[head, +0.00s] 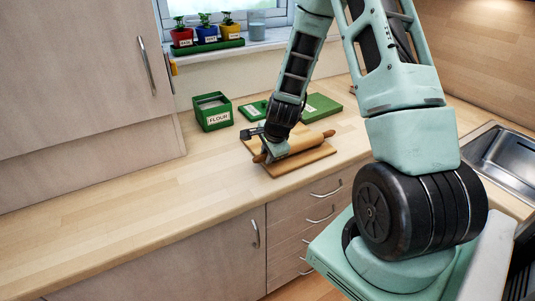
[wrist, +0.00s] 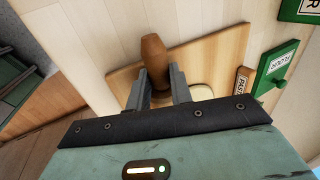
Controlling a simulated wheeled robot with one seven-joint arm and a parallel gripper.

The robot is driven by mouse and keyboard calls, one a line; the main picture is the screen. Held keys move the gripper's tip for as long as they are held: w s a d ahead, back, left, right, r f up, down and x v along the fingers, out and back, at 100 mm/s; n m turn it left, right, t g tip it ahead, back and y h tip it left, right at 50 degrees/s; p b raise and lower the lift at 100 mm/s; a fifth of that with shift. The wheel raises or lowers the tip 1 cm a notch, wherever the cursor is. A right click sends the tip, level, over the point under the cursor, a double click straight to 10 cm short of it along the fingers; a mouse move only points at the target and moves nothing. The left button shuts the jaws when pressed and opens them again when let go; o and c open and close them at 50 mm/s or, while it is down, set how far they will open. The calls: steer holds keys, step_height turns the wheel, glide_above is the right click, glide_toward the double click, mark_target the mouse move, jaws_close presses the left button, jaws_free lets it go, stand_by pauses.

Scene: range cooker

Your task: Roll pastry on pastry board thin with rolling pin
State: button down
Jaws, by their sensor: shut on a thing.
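The wooden rolling pin (head: 308,141) lies across the wooden pastry board (head: 305,164) on the worktop. My gripper (head: 266,154) is at the pin's left end in the head view. In the wrist view my gripper (wrist: 157,88) has its two fingers on either side of the brown handle of the rolling pin (wrist: 153,52), shut on it. The pastry board (wrist: 222,48) lies beneath. A pale patch that looks like pastry (wrist: 198,92) shows beside the right finger, partly hidden by the gripper. In the head view I cannot make out the pastry's outline.
A green open flour box (head: 213,118) stands left of the board. A green lid (head: 252,111) and a flat green box (head: 322,106) lie behind it. A sink (head: 504,155) is at right. The left worktop is clear.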

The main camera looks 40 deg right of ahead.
steer(key=shift+f, duration=0.25)
steer(key=shift+w, duration=0.1)
